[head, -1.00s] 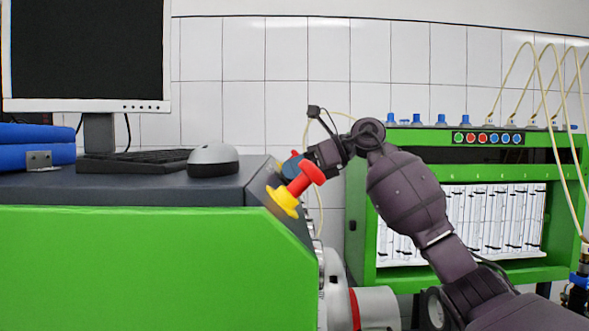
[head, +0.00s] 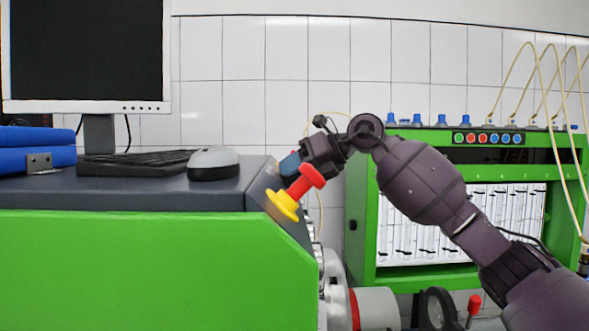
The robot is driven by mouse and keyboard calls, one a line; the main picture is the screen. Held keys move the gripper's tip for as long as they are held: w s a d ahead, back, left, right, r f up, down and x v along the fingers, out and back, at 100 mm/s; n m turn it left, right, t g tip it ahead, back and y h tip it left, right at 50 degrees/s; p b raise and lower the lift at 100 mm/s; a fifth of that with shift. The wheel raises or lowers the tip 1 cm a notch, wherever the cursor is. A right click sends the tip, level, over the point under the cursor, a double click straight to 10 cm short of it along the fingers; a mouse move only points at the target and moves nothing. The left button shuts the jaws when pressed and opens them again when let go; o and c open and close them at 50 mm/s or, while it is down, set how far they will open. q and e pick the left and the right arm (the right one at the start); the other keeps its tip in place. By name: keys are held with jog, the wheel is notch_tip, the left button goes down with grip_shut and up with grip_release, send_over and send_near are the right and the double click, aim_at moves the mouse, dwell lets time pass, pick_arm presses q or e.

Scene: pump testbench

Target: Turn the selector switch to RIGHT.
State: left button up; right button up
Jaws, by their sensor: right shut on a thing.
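The selector switch is mostly hidden at the sloped right end of the green bench, behind the red and yellow mushroom button (head: 310,176). A small dark blue part (head: 289,164) shows at my right gripper's fingertips; I cannot tell whether it belongs to the switch or the gripper. My right gripper (head: 296,163) is shut on the selector switch, just behind and above the red button head. Its fingers are partly covered by that button, and the switch's pointing direction cannot be read. My left gripper is out of view.
The green bench (head: 150,265) carries a monitor (head: 86,55), keyboard (head: 133,163) and mouse (head: 213,163). A green test rack (head: 362,225) with hoses (head: 540,70) stands behind my right arm. Free room is above the bench's right end, before the tiled wall.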

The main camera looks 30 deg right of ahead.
jog(key=shift+r+m+h, duration=0.15)
jog(key=shift+m+h, duration=0.45)
jog(key=shift+m, duration=0.7)
jog(key=o, duration=0.9)
jog(key=shift+s+d+r, duration=0.2)
jog(key=shift+s+d, duration=0.15)
jog(key=shift+d, duration=0.1)
jog(key=shift+b+v, duration=0.9)
jog(key=shift+v, duration=3.9)
jog(key=shift+s+f, duration=0.1)
